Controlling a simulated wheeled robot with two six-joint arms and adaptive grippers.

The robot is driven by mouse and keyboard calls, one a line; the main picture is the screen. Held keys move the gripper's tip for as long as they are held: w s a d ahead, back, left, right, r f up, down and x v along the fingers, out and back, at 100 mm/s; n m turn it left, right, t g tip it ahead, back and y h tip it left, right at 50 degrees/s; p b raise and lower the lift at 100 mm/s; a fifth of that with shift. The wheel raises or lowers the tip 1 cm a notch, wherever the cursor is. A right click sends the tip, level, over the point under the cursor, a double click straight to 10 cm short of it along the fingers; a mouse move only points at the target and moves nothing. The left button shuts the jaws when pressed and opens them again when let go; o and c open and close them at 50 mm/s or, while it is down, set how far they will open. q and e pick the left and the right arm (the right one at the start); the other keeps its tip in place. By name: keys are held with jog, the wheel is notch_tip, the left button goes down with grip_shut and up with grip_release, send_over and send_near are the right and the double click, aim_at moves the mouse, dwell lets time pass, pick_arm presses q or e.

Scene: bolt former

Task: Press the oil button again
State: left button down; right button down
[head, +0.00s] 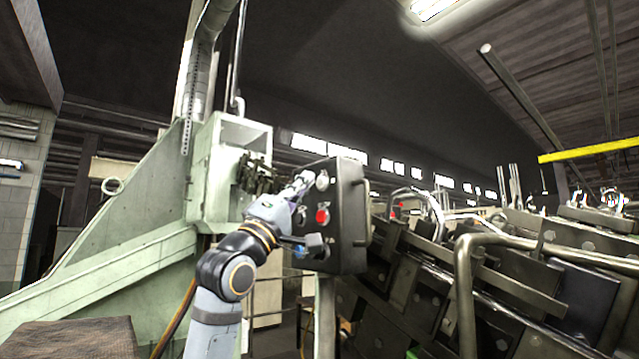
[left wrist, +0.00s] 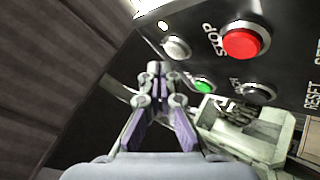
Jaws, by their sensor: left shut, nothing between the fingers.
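The black control box (head: 349,215) stands on a post in the middle of the head view. Its red stop button (head: 322,216) shows there and, large, in the left wrist view (left wrist: 240,42). My left gripper (head: 303,181) is shut and empty, at the panel's face. In the wrist view its fingertips (left wrist: 155,70) are close to the panel's lower left edge; contact cannot be told. My right gripper is out of view.
A pale green machine frame (head: 150,255) rises on the left. A dark machine with metal bars and rails (head: 540,270) fills the right, close behind the control box. A yellow beam (head: 590,150) hangs at the upper right.

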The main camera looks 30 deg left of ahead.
pick_arm(q)
jog(key=shift+w, duration=0.1)
jog(key=shift+w+d, duration=0.15)
jog(key=shift+w, duration=0.15)
jog(key=shift+w+d+p, duration=0.15)
jog(key=shift+w+p, duration=0.3)
dwell(0.9)
jog(key=shift+s, duration=0.1)
jog(key=shift+s+a+b, duration=0.25)
jog(key=shift+s+b, duration=0.4)
jog(key=shift+s, duration=0.05)
